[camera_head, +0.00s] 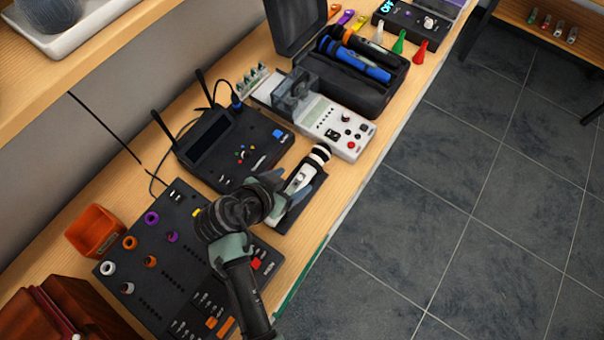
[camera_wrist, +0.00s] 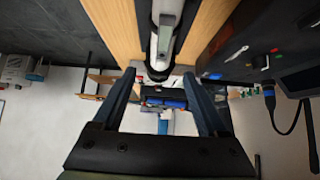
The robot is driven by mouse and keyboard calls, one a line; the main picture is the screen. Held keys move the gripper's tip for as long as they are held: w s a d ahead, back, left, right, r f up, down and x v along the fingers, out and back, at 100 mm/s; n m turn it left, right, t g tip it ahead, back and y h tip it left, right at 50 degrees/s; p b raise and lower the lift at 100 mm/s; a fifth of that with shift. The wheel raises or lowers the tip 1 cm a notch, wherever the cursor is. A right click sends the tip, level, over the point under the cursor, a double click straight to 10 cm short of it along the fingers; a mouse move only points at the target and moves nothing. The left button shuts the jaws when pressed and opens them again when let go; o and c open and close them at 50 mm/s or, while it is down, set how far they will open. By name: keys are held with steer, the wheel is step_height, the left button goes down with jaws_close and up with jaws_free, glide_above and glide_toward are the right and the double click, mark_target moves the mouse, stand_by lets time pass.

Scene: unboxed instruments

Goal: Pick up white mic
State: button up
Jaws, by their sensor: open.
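The white mic (camera_head: 304,176) has a white body with black bands and lies near the front edge of the wooden bench in the head view. A dark surface shows under and beside it. In the wrist view the white mic (camera_wrist: 167,28) runs from the top edge down to the space between the fingertips. My gripper (camera_head: 288,188) is at the mic's near end, its fingers spread and partly covering it. In the wrist view my gripper (camera_wrist: 161,74) is open, with one finger to each side of the mic's line. I cannot tell whether either finger touches it.
A black device with antennas (camera_head: 222,148) stands close behind the mic. A white instrument (camera_head: 330,125) is just beyond it. An open black case (camera_head: 377,98) holds a blue mic (camera_head: 357,66) and an orange-banded one. A black mixer (camera_head: 150,262) lies near my arm. The floor side is clear.

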mark_target(300, 176)
steer(key=shift+w+d+f+p, duration=0.1)
steer(key=shift+d+f+p, duration=0.1)
steer(key=shift+p, duration=0.1)
steer(key=shift+p+x, duration=0.5)
steer(key=shift+x, duration=1.8)
steer(key=shift+a, duration=0.15)
jaws_close()
